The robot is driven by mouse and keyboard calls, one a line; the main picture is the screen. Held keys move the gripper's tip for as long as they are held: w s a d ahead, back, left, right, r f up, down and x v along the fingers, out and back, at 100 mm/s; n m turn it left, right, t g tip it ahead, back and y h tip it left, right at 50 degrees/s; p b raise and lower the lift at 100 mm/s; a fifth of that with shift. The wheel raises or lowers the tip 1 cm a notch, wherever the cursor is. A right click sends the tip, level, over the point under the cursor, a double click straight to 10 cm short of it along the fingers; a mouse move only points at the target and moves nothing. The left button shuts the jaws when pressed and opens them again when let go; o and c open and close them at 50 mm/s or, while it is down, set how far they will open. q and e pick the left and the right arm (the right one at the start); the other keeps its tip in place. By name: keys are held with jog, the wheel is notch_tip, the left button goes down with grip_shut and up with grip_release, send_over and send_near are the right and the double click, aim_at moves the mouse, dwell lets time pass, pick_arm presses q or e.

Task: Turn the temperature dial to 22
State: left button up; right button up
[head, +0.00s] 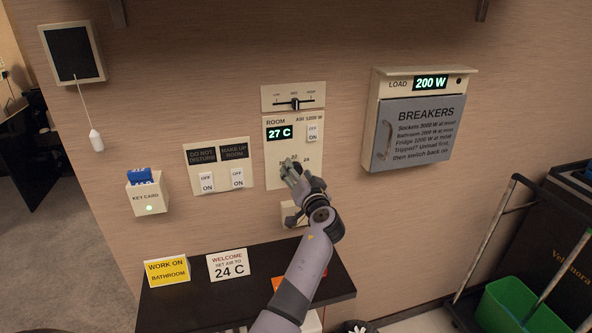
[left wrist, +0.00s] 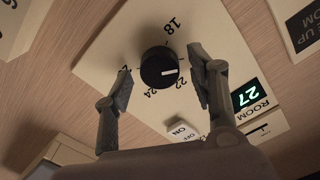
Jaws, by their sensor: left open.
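The temperature dial (left wrist: 158,67) is a round black knob on the cream room panel (left wrist: 105,50). In the left wrist view its white mark points right, between the printed 18 and 22, toward one finger. My left gripper (left wrist: 160,63) is open, one finger on each side of the dial, with gaps visible. In the head view my left gripper (head: 289,172) is at the panel's lower part and hides the dial; 22 and 24 show beside it. The room display (head: 279,133) reads 27 C. My right gripper is not in view.
A slider (head: 294,103) is above the display and an ON/OFF switch (head: 313,132) is right of it. Left are two labelled switches (head: 220,165) and a key card holder (head: 149,195). The breaker box (head: 418,130) is right. A dark shelf (head: 180,307) with signs is below.

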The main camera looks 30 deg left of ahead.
pick_arm(q)
jog(key=shift+d, duration=0.1)
jog(key=shift+c, duration=0.7)
jog(key=c, duration=1)
jog(key=shift+o, duration=0.2)
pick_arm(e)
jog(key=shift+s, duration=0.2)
pick_arm(q)
jog(key=shift+m, duration=0.3)
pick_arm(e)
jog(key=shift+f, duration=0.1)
